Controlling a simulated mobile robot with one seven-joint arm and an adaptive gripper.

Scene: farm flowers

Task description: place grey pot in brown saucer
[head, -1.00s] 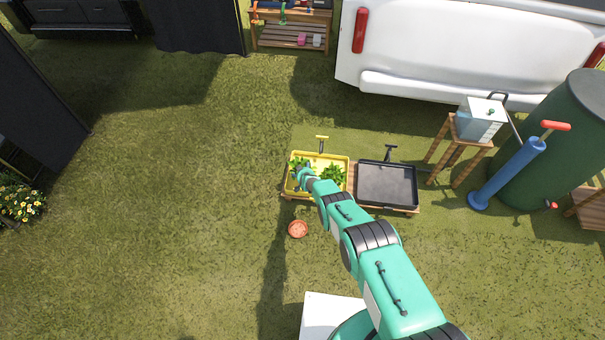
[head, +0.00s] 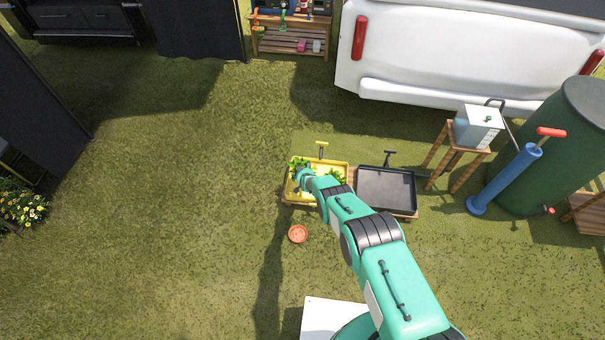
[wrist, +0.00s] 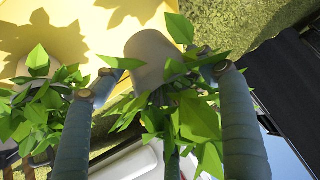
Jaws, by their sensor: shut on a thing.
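My gripper (wrist: 157,84) is shut on the grey pot (wrist: 152,58), with one finger on each side of it, in the wrist view. Green leaves of its plant spread between the fingers and cover part of the pot. In the head view my gripper (head: 301,180) is over the left part of the yellow tray, and the pot is mostly hidden there. The brown saucer (head: 297,234) lies empty on the grass in front of the tray, below my gripper in the picture. It does not show in the wrist view.
The yellow tray (head: 318,203) holds another leafy plant (head: 338,174), partly behind my arm. A black tray (head: 386,188) stands to its right. A stool with a box (head: 478,127), a blue pump (head: 503,180) and a green barrel stand further right. Grass to the left is open.

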